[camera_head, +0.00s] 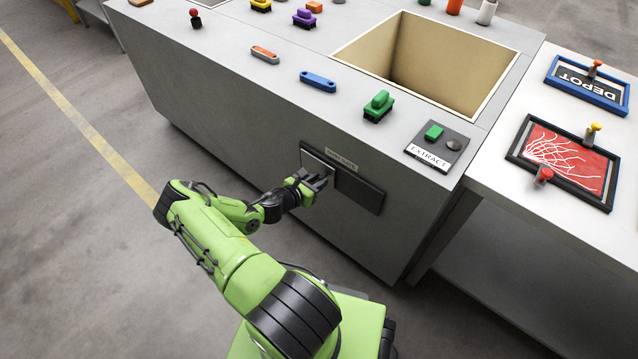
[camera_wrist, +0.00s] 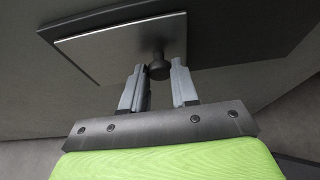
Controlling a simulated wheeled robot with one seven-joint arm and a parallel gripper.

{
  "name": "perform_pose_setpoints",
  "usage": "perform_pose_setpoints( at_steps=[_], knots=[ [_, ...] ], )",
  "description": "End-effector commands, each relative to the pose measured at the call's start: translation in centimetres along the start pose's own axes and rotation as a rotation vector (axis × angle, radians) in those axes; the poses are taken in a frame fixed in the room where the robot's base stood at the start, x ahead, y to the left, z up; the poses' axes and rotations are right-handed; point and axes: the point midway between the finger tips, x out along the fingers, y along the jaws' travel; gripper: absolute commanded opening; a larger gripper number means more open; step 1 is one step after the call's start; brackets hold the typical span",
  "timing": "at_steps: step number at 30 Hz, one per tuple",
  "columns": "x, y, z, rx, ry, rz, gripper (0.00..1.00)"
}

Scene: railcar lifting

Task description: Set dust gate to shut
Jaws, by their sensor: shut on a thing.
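The dust gate is a dark panel (camera_head: 362,192) on the front face of the grey cabinet, under a small label plate (camera_head: 340,159). A lighter grey sliding plate (camera_wrist: 115,48) sits at the panel's left part; it also shows in the head view (camera_head: 316,163), partly hidden by my gripper. The knob is hidden in the head view.
The cabinet top has a square open bin (camera_head: 440,55), a green block (camera_head: 379,105), a blue bar (camera_head: 318,81) and an EXTRACT button panel (camera_head: 437,146). A side table (camera_head: 485,175) with framed pictures stands at the right. Floor (camera_head: 75,200) to the left is clear.

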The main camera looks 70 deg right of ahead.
Motion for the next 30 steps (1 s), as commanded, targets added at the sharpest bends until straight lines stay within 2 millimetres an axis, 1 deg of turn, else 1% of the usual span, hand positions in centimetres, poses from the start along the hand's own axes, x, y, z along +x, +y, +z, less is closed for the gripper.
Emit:
perform_pose_setpoints(
  at_steps=[1,6,7,11,19,22,23,26,30],
  knots=[
    [-0.1,0.6,0.0,0.005,0.001,0.015,0.0],
    [-0.1,0.7,0.0,0.006,0.001,0.019,0.0],
    [-0.1,0.7,0.0,0.006,0.001,0.019,0.33],
    [-0.1,0.6,0.0,0.006,0.001,0.017,0.53],
    [-0.1,0.4,0.0,0.004,0.001,0.012,0.54],
    [-1.1,0.5,0.1,0.003,0.001,0.013,0.54],
    [-1.6,0.5,0.2,0.001,0.001,0.013,0.54],
    [-4.2,0.5,0.3,0.0,0.002,0.015,0.54],
    [-8.3,0.5,0.4,0.0,0.001,0.017,0.54]
  ],
)
